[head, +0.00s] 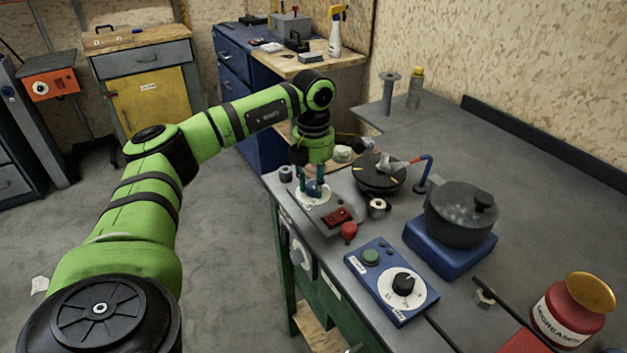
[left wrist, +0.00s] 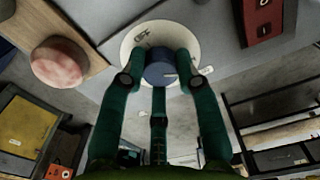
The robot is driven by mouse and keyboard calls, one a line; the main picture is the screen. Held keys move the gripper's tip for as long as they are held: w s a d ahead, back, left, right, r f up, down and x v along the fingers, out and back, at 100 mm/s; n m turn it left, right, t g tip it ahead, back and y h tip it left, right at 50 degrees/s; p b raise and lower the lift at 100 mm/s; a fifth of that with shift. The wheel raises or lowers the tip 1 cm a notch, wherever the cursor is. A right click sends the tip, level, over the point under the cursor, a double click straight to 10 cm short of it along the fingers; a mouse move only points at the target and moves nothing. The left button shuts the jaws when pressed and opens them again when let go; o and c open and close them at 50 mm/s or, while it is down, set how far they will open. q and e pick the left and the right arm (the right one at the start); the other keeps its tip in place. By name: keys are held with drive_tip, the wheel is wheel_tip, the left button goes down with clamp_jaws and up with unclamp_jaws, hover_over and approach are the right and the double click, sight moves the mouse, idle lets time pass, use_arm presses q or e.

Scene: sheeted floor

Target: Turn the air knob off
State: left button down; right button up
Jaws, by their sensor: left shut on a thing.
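The air knob (left wrist: 160,72) is a blue round knob on a white round dial (left wrist: 185,38), seen close up in the left wrist view. Dark lettering that looks like OFF sits at the dial's upper left, and a small pale tab lies to the knob's right. In the head view the knob (head: 313,188) and dial (head: 304,197) are on a grey plate near the bench's left edge. My left gripper (head: 312,181) points down over the dial, shut on the knob; its green fingers (left wrist: 160,66) are on both sides of it. My right gripper is not in view.
Near the dial are a red switch (head: 340,217), a red knob (head: 349,231) and a black round plate (head: 378,176). A blue control box (head: 389,268) with a black dial and a dark pot (head: 460,214) stand to the right. A red degreaser container (head: 567,313) is at front right.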

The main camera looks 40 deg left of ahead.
use_arm(q)
drive_tip(key=n+p, duration=0.2)
drive_tip(key=n, duration=0.3)
drive_tip(key=shift+n, duration=0.4)
drive_tip(key=n+p, duration=0.2)
drive_tip(key=n, duration=0.3)
drive_tip(key=shift+s, duration=0.1)
drive_tip(key=n+p, duration=0.2)
drive_tip(key=n, duration=0.4)
drive_tip(key=shift+n+p, duration=0.35)
drive_tip(key=shift+n, duration=0.05)
drive_tip(key=n+p, duration=0.2)
drive_tip(key=n, duration=0.3)
drive_tip(key=shift+n, duration=0.3)
drive_tip(key=c, duration=0.9)
unclamp_jaws()
